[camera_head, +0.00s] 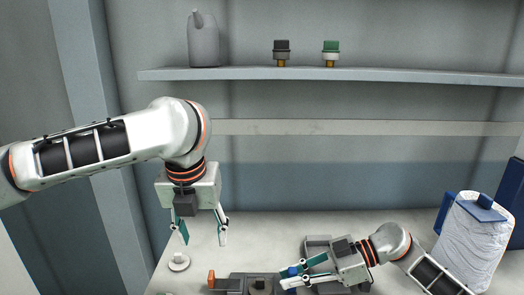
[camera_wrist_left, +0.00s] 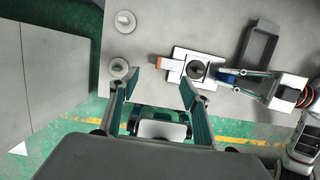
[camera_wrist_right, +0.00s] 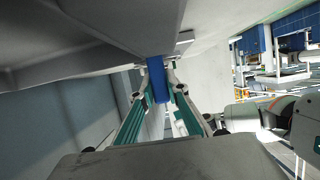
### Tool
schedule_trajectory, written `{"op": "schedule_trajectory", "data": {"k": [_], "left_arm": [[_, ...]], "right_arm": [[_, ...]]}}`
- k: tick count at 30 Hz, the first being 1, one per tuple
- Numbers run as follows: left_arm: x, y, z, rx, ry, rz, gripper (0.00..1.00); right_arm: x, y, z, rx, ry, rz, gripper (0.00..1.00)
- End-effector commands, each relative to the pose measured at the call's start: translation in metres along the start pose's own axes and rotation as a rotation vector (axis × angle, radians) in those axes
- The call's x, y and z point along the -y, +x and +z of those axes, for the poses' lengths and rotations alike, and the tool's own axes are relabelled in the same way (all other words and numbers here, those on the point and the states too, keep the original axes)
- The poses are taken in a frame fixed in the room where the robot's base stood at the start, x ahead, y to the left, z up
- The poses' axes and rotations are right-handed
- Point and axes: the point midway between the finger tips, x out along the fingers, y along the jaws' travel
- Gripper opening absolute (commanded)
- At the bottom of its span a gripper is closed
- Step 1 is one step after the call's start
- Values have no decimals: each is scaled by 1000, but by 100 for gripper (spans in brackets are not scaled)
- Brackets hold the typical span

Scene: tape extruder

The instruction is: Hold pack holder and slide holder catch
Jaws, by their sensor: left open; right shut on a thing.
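A grey and white fixture (camera_wrist_left: 182,53) with a round dark centre lies on the table, an orange knob (camera_wrist_left: 162,63) on its left side. It also shows at the bottom edge of the head view (camera_head: 238,283), partly cut off. My right gripper (camera_wrist_right: 160,78) is shut on a blue piece (camera_wrist_right: 158,85) at the fixture's right side, possibly the holder catch. This blue piece also shows in the left wrist view (camera_wrist_left: 226,76). My left gripper (camera_head: 203,238) is open and empty, fingers pointing down, above the table left of the fixture. I cannot tell which part is the pack holder.
White round parts (camera_wrist_left: 118,67) (camera_wrist_left: 125,21) lie left of the fixture. A grey open frame (camera_wrist_left: 257,48) stands behind my right gripper. A large white bag with blue parts (camera_head: 470,240) stands at the right. A shelf (camera_head: 400,75) on the wall holds a grey jug (camera_head: 203,45) and two capped parts.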

Motion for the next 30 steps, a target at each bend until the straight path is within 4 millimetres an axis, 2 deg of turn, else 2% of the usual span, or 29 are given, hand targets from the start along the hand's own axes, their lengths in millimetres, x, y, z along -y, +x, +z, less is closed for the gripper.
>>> {"op": "schedule_trajectory", "data": {"k": [6, 14, 15, 17, 26, 30], "left_arm": [[0, -12, 3, 1, 1, 0, 47], [0, -13, 3, 0, 0, 0, 47], [0, -13, 3, 0, 0, 0, 47], [0, -13, 3, 0, 0, 0, 47], [0, -13, 3, 0, 0, 0, 47], [0, -13, 3, 0, 0, 0, 47]], "right_arm": [[0, 0, 0, 0, 0, -1, 0], [0, 0, 0, 0, 0, -1, 0], [0, 0, 0, 0, 0, -1, 22], [0, 0, 0, 0, 0, 0, 34], [0, 0, 0, 0, 0, 0, 34], [0, -7, 0, 1, 1, 1, 34]]}}
